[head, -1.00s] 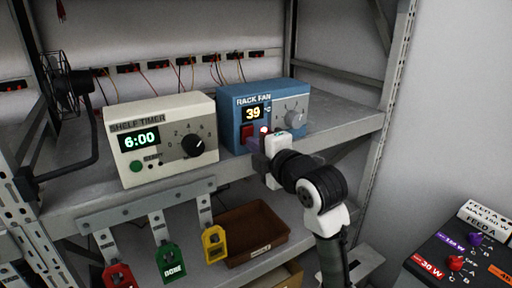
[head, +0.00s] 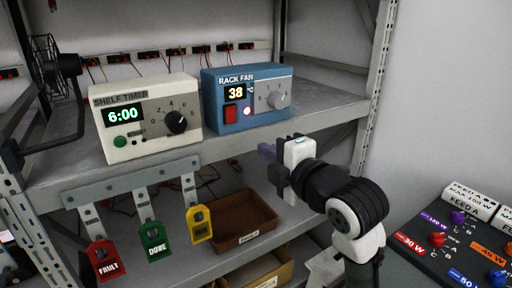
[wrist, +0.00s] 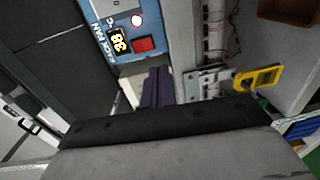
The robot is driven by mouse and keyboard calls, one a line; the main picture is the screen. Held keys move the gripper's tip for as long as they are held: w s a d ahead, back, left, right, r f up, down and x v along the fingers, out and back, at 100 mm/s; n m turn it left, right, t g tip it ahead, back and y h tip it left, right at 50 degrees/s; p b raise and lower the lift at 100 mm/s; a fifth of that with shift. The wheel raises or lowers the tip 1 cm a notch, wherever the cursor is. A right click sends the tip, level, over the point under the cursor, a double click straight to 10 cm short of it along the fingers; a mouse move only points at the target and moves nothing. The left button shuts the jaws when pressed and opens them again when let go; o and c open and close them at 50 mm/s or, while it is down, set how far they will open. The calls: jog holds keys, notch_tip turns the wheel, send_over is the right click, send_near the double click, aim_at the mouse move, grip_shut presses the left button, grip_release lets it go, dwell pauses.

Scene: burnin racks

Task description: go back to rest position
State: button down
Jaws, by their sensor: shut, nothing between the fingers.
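My gripper (head: 270,162) is shut and empty, in front of the shelf edge and below the blue rack fan box. My arm reaches up from the lower right in the head view. The rack fan box (head: 245,74) reads 38 °C, with a red button (head: 231,114) and a lit indicator beside it. In the wrist view the shut fingers (wrist: 156,87) point toward the rack fan box (wrist: 118,8), apart from it.
The shelf timer (head: 148,145) reads 6:00. Red, green and yellow tags (head: 200,224) hang below the shelf edge (head: 75,182). A brown tray (head: 268,236) sits on the lower shelf. A black feed panel (head: 430,262) stands at right.

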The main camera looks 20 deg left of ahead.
jog(key=shift+s+d+f, duration=0.1)
jog(key=shift+s+d, duration=0.35)
jog(key=shift+d, duration=0.15)
